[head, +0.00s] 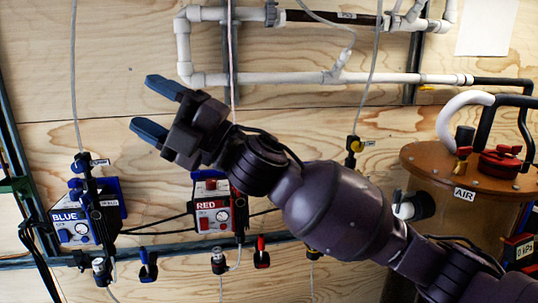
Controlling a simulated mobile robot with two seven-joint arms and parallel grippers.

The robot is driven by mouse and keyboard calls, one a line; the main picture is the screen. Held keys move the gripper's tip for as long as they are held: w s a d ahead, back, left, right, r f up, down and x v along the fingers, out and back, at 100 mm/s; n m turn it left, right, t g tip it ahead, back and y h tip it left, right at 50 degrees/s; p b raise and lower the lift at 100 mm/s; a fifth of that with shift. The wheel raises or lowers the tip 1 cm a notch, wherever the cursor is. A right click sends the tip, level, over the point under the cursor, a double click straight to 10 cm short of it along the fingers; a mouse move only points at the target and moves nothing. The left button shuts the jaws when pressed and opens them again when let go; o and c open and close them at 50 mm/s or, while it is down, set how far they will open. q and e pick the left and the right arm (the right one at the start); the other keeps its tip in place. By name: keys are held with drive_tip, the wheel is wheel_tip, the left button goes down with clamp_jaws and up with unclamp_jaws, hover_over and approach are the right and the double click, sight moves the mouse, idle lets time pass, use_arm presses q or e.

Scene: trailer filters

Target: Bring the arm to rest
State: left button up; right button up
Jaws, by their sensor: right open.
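My right arm comes in from the lower right and reaches up and left across the view. Its right gripper (158,108) has two blue fingertips that stand apart, with nothing between them. The gripper is in front of the plywood wall, above and left of the red unit. My left gripper does not show.
A unit marked BLUE (75,222) and a unit marked RED (212,215) are on the wall (110,50). White pipes (290,80) run along the top. A copper-coloured tank marked AIR (430,165) stands at the right, partly behind my arm. The upper left wall is mostly clear.

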drive_tip(key=w+d+f+m+t+h, duration=0.55)
drive_tip(key=d+f+m+t, duration=0.3)
drive_tip(key=f+m, duration=0.2)
drive_tip(key=w+d+f+m+t+h, duration=0.55)
drive_tip(key=d+f+m+t, duration=0.25)
drive_tip(key=d+f+m, duration=0.3)
drive_tip(key=s+d+f+m+h, duration=0.1)
drive_tip(key=d+f+m+h, duration=0.45)
drive_tip(key=f, duration=0.45)
drive_tip(key=s+d+f+m+g+h, duration=0.25)
drive_tip(key=s+d+f, duration=0.25)
drive_tip(key=d+f, duration=0.4)
drive_tip(key=s+d+f+m+g+h, duration=0.2)
drive_tip(key=s+d+f, duration=0.2)
drive_tip(key=s+f, duration=0.6)
drive_tip(key=s+d+f+m+g+h, duration=0.2)
drive_tip(key=s+d+f, duration=0.3)
drive_tip(key=s+f, duration=0.6)
drive_tip(key=shift+s+d+m+g+h, duration=0.15)
drive_tip(key=shift+s+m+g+h, duration=0.2)
drive_tip(key=shift+s+h, duration=0.45)
drive_tip(key=shift+s, duration=0.15)
